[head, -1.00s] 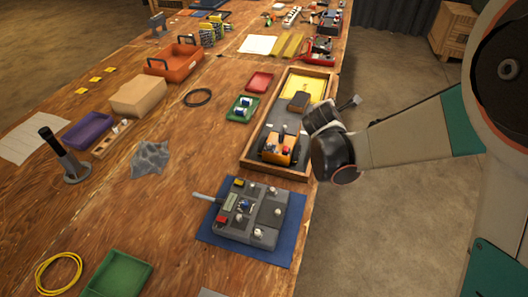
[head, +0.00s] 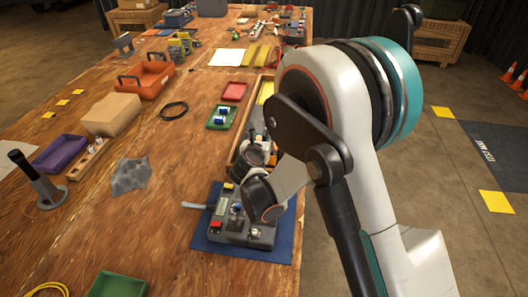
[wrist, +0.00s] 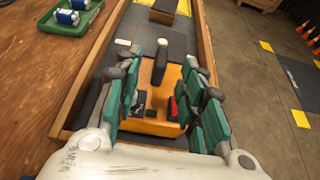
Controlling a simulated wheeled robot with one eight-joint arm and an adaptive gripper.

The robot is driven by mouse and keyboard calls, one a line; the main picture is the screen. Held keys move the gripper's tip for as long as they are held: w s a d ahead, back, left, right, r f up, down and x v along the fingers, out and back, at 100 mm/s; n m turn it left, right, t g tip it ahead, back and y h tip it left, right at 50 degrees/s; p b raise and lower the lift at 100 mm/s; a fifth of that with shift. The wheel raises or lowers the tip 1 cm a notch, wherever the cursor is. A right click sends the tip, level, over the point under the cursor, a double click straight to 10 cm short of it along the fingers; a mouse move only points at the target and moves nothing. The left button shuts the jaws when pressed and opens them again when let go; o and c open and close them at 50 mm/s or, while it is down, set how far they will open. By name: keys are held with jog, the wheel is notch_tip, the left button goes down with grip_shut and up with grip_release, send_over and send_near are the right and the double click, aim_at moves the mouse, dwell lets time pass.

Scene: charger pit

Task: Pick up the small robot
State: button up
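The small robot (wrist: 161,118) is orange with dark parts on top and stands in the wooden tray in the wrist view. My gripper (wrist: 165,98) is open above it, with its teal-padded fingers spread to the left and right of the orange body. Whether the pads touch the body I cannot tell.
A grey control box (head: 234,228) with knobs sits on a blue mat (head: 283,222) close below my wrist. A green tray (wrist: 64,25) with blue-and-white cylinders is left of the wooden tray. A brown block (wrist: 164,10) lies farther inside it.

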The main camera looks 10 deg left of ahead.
jog(key=b+x, duration=0.2)
jog(key=x, duration=0.3)
jog(key=shift+w+d+f+b, duration=0.1)
jog(key=shift+d+b, duration=0.05)
jog(key=shift+b, duration=0.15)
jog(key=shift+w, duration=0.35)
grip_shut()
